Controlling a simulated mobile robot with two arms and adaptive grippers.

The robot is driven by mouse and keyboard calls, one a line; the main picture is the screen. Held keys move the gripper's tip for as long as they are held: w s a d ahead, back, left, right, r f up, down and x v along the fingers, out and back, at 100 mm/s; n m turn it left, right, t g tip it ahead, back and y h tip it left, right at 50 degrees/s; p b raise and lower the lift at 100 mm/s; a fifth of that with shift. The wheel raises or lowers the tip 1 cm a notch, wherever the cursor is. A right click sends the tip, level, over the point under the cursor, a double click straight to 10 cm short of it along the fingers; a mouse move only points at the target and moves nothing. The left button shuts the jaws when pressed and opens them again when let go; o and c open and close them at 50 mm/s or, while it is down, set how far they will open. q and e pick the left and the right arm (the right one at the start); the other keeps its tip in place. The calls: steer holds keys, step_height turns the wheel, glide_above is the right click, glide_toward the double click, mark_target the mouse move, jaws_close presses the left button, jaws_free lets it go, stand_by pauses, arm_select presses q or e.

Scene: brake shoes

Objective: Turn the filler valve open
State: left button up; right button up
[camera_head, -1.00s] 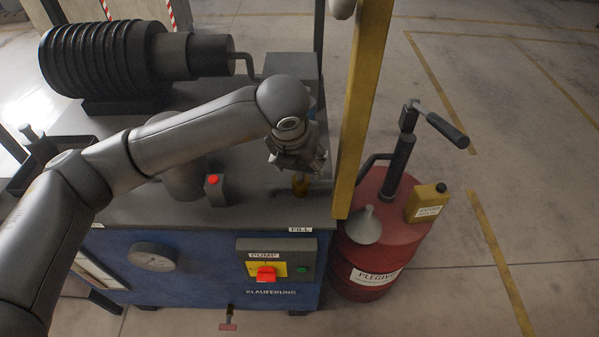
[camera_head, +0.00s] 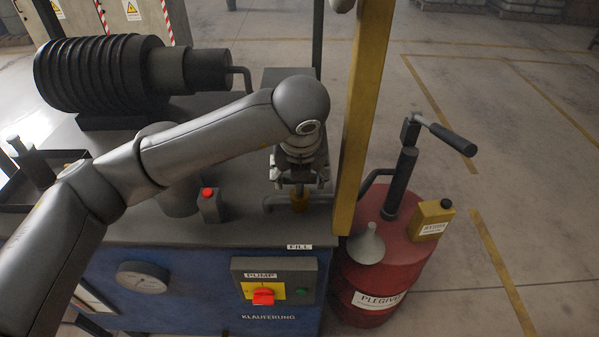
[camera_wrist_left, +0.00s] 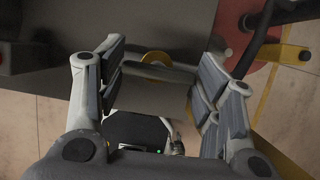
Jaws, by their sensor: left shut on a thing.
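The filler valve (camera_head: 299,202) is a small yellow fitting on a grey pipe, on the machine's top behind the FILL label (camera_head: 300,247). My left gripper (camera_head: 300,184) points down right over it. In the left wrist view, the valve's yellow round part (camera_wrist_left: 155,58) shows between the fingers, with a grey bar across it. The exact contact is hard to see. My right gripper is not in view.
A yellow post (camera_head: 361,120) stands close right of the gripper. A red drum (camera_head: 385,260) with a hand pump, funnel (camera_head: 367,244) and yellow can (camera_head: 431,218) is beyond it. A red button box (camera_head: 209,204) sits left. The pump switch (camera_head: 263,296) is on the front panel.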

arm_select(q)
steer(key=o, duration=1)
steer(key=v, duration=1.2)
